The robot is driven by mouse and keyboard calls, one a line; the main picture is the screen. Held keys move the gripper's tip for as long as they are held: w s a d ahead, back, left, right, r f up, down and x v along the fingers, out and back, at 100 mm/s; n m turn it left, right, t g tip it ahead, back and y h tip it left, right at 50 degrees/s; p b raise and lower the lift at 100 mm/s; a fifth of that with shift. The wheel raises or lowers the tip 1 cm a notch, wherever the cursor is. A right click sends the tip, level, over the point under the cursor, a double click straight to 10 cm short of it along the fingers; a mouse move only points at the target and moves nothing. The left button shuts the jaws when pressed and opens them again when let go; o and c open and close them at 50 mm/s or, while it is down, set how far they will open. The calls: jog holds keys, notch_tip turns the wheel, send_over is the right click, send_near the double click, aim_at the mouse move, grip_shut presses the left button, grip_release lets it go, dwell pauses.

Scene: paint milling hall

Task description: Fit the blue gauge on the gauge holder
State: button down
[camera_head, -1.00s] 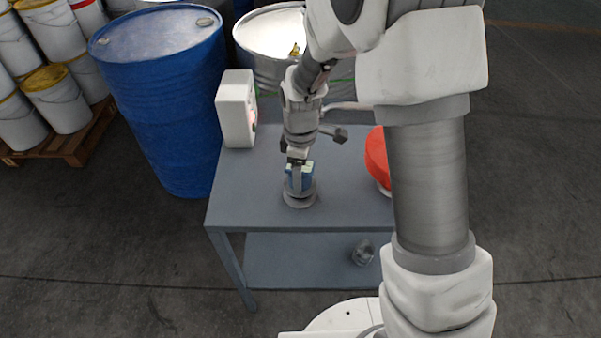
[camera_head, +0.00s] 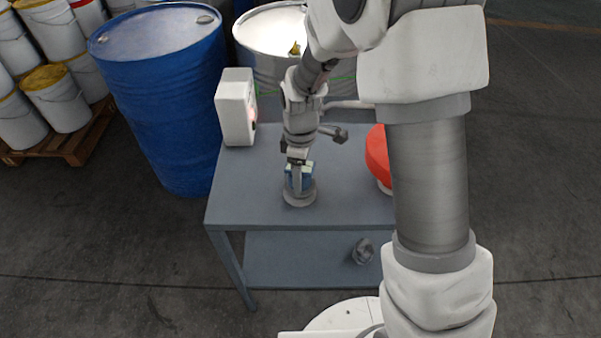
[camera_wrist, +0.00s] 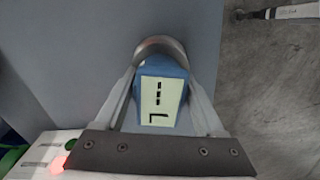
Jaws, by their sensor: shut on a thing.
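The blue gauge (camera_wrist: 158,69) is between the two fingers of my gripper (camera_wrist: 160,75) in the wrist view, with a pale label bearing black marks facing the camera. In the head view the blue gauge (camera_head: 305,180) is upright at my gripper (camera_head: 299,172), which is shut on it from above. A round grey base, seemingly the gauge holder (camera_head: 299,199), sits on the table directly below the gauge. A curved grey rim of the holder (camera_wrist: 160,42) shows behind the gauge in the wrist view. I cannot tell whether the gauge is seated in it or just above.
The grey table (camera_head: 240,190) has free room left of the holder. A white box (camera_head: 236,108) stands at its back left, and a red round thing (camera_head: 378,158) at the right, partly hidden by my arm. A blue drum (camera_head: 165,100) stands beside the table.

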jog(key=shift+f+b, duration=0.45)
jog(key=shift+f, duration=0.25)
grip_release()
notch_tip(320, 180, up, 18)
jog(key=p, duration=0.2)
jog(key=shift+f+p, duration=0.25)
jog(key=shift+p, duration=0.1)
